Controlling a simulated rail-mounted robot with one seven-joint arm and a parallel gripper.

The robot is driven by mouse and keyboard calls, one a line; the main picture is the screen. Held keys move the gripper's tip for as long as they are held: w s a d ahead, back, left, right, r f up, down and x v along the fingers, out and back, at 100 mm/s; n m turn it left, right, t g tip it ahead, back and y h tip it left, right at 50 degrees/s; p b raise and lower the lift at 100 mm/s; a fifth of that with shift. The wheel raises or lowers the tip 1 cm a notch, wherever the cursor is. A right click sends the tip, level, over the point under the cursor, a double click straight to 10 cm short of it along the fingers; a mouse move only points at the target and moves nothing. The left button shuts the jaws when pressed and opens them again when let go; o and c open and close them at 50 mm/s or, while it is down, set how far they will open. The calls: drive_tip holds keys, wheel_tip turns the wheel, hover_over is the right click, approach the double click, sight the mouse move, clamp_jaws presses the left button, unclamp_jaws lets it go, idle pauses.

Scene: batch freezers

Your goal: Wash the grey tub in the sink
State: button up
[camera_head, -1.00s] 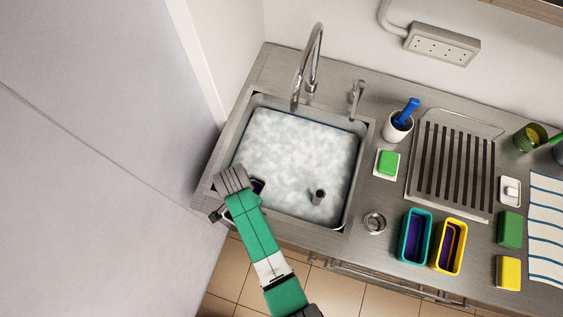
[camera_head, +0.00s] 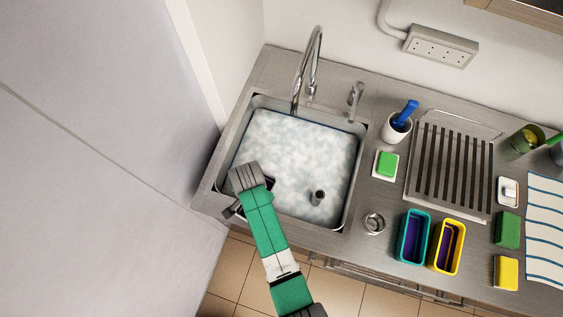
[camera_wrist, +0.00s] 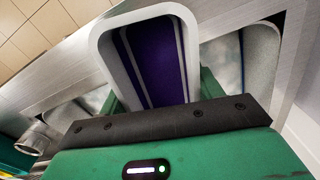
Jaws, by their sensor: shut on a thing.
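The grey tub shows close up in the wrist view, with its pale rim (camera_wrist: 105,45) and a purple inside with light stripes. My gripper (camera_wrist: 157,95) is shut on the tub, with green fingers at its sides. In the head view, my gripper (camera_head: 246,182) is over the front left part of the sink and hides most of the tub. The steel sink (camera_head: 350,200) is full of white foamy water (camera_head: 300,150). How deep the tub sits in the water is hidden.
A tap (camera_head: 316,60) arches over the sink's back. A dark upright tube (camera_head: 317,197) stands in the foam. Teal (camera_head: 402,240) and yellow (camera_head: 461,255) tubs, purple inside, stand right of a small steel cup (camera_head: 374,222). A green sponge (camera_head: 387,164) lies by the sink.

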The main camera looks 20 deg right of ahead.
drive_tip(key=shift+a, duration=2)
drive_tip(key=shift+d+p, duration=0.65)
drive_tip(key=shift+d, duration=1.4)
drive_tip(key=shift+a, duration=2.05)
drive_tip(key=shift+d+p, duration=0.15)
drive_tip(key=shift+p, duration=0.15)
drive_tip(key=shift+d, duration=1.95)
drive_tip(key=shift+p, duration=0.3)
